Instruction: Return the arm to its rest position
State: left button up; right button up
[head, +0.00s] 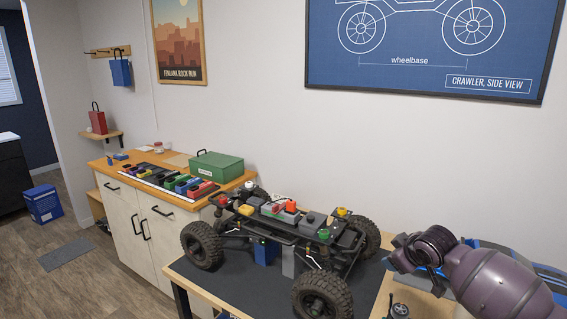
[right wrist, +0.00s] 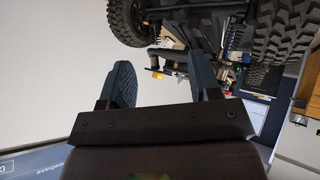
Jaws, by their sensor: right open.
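My right arm comes in at the right of the head view, over the right part of the workbench; its fingers cannot be made out there. In the right wrist view my right gripper (right wrist: 165,80) is open, with two dark blue fingers apart and nothing between them. The RC crawler (head: 290,225) stands on the bench, left of my arm, with its body off and big black tyres showing. In the right wrist view the crawler (right wrist: 215,40) appears at the top, beyond the fingertips and apart from them. My left gripper is not in view.
A dark mat (head: 225,278) lies under the crawler. A blue item (head: 530,270) lies partly behind my right arm. A blue bin (head: 43,204) stands on the floor.

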jog(key=s+a+f+m+t+y, duration=0.1)
jog(key=s+a+f+t, duration=0.25)
jog(key=s, duration=0.25)
jog(key=s+a+f+t+y, duration=0.2)
jog(key=s+a, duration=0.2)
jog(key=s, duration=0.1)
jog(key=s+d+f+m+h, duration=0.1)
jog(key=s+f, duration=0.3)
jog(key=s, duration=0.4)
jog(key=s+d+f+m+g+h, duration=0.1)
jog(key=s+d+f+m+h, duration=0.1)
jog(key=s+f, duration=0.3)
jog(key=s+d+f+m+g+h, duration=0.1)
jog(key=s+f, duration=0.4)
jog(key=s, duration=0.8)
jog(key=shift+s+d+f+m+h, duration=0.2)
jog(key=shift+d+m+h, duration=0.2)
jog(key=shift+d+m, duration=0.45)
jog(key=shift+a, duration=0.25)
